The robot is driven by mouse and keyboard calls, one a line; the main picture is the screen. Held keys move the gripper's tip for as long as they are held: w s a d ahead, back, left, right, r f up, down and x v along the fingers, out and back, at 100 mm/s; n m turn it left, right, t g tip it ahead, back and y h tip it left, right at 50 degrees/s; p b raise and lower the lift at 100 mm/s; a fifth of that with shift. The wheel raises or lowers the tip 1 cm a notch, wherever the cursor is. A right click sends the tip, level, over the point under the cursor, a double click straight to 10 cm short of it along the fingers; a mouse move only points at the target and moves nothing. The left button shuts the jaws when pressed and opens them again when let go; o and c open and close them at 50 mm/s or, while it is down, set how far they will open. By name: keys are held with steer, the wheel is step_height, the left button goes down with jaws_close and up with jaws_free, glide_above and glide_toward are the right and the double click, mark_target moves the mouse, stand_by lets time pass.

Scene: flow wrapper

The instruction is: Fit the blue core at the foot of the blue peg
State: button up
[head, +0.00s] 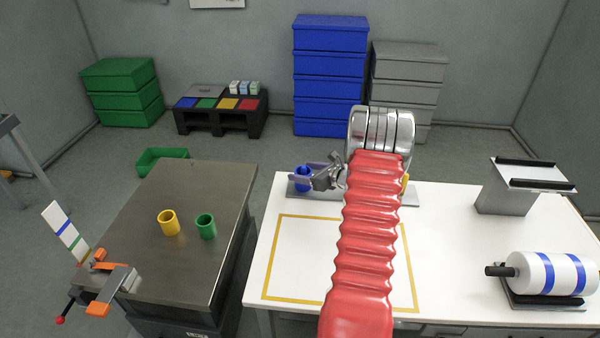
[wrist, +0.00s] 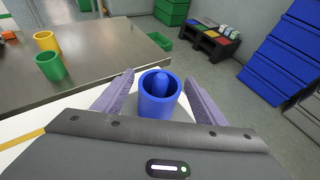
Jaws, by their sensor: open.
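The blue core (wrist: 147,103) is a short open tube standing upright around the blue peg (wrist: 160,88), whose rounded top shows inside its bore. In the head view the core (head: 302,181) is at the left end of the grey peg base (head: 409,199). My gripper (wrist: 158,76) is open, with one purple finger on each side of the core; small gaps seem to show. In the head view my gripper (head: 314,175) comes in from the right. The core's lower edge and the peg's foot are hidden, so I cannot tell whether it is fully seated.
Yellow (head: 168,223) and green (head: 206,227) cores stand on the dark table (head: 185,270) at left. My red arm hides the middle of the peg base; something yellow (head: 406,183) shows at its right. A white roll (head: 545,274) lies at right on the white table (head: 450,240).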

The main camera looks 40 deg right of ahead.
steer(key=v, duration=1.1)
steer(key=shift+s, duration=0.1)
stand_by(0.9)
